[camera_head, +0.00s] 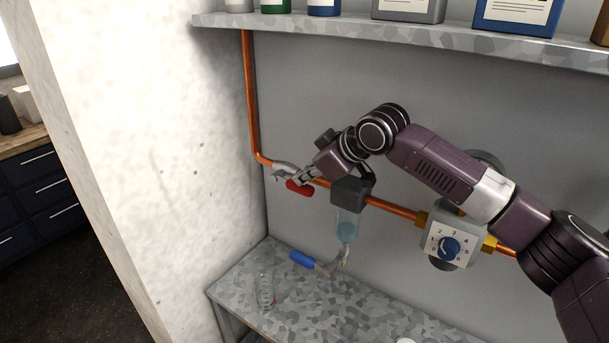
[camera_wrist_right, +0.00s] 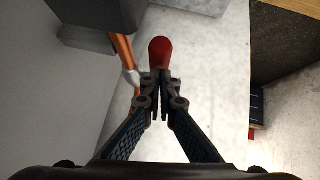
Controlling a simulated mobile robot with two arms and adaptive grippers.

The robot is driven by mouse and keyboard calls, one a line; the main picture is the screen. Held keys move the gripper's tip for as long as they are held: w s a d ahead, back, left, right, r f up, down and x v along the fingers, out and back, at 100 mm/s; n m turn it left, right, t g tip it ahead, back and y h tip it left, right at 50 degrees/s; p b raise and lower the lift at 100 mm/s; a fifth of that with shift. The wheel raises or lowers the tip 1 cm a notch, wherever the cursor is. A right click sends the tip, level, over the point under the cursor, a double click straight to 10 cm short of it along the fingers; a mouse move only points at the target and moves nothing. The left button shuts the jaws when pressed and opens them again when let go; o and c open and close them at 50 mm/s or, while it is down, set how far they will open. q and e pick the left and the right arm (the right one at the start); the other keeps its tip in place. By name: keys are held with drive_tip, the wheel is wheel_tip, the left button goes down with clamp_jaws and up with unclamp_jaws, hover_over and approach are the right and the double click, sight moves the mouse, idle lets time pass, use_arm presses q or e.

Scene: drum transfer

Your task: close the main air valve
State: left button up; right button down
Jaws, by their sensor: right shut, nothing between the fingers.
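The valve with a red handle (camera_head: 300,188) sits on the copper pipe (camera_head: 252,100), just past the bend near the wall corner. The handle appears to lie roughly along the pipe's line; its exact angle is hard to tell. My right gripper (camera_head: 298,177) is shut and empty, with its tips right at the red handle. In the right wrist view the red handle (camera_wrist_right: 160,52) stands just beyond the closed fingertips (camera_wrist_right: 159,82); I cannot tell whether they touch. My left gripper is out of view.
A filter bowl (camera_head: 347,225) hangs from the pipe, with a blue-handled valve (camera_head: 303,259) below it. A regulator box with a dial (camera_head: 448,248) is to the right. A glass (camera_head: 265,292) stands on the bench (camera_head: 375,308). A shelf (camera_head: 350,33) with containers runs above.

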sight(309, 192)
drive_tip(key=f+y+b, duration=0.1)
drive_tip(key=b, duration=0.1)
drive_tip(key=f+t+y+b, duration=0.1)
drive_tip(key=f+b, duration=0.1)
drive_tip(key=f+t+b, duration=0.1)
drive_tip(key=b, duration=0.1)
drive_tip(key=shift+s+d+f+y, duration=0.15)
drive_tip(key=shift+s+d+y, duration=0.1)
drive_tip(key=shift+d+y, duration=0.15)
drive_tip(key=shift+t+y+b, duration=0.3)
drive_tip(key=shift+t+b, duration=0.1)
drive_tip(key=shift+b, duration=0.35)
